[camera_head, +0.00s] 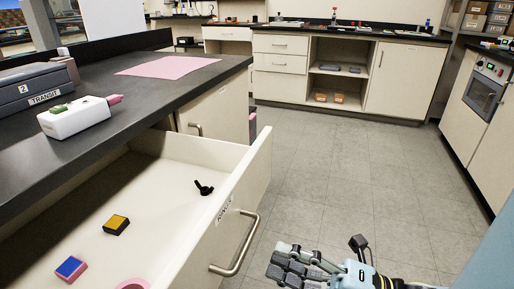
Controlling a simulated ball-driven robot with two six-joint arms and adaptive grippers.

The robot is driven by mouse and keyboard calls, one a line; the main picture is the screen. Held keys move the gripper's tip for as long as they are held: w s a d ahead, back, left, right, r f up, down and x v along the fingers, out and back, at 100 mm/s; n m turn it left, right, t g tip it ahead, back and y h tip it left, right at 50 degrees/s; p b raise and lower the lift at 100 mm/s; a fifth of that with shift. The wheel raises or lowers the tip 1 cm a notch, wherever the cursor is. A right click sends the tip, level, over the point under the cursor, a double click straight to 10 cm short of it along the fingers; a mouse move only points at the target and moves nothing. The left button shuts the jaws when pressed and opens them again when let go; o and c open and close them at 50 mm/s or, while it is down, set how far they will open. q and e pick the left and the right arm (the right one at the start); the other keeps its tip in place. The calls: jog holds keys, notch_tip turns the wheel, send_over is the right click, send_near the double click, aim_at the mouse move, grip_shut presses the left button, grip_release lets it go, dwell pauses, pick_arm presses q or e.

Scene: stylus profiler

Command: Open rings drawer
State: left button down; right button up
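A white drawer (196,150) under the dark worktop at the left stands pulled out. Its front carries a metal bar handle (238,250) and a small label (224,208) that is too slanted to read surely. Inside lie a yellow-topped black block (117,224), a blue-and-pink block (71,268), a pink ring-like piece (133,284) and a small black part (203,188). My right gripper (290,264) is at the bottom, right of the handle and apart from it in the picture. Whether its fingers are open is unclear. My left gripper is out of view.
The dark worktop (140,75) holds a grey case marked TRANSIT (36,88), a white device (75,117) and a pink sheet (168,67). A closed cabinet door (218,112) lies beyond the drawer. The grey floor (345,170) is clear to the far cabinets.

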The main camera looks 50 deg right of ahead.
jog(key=v, duration=0.5)
dwell(0.4)
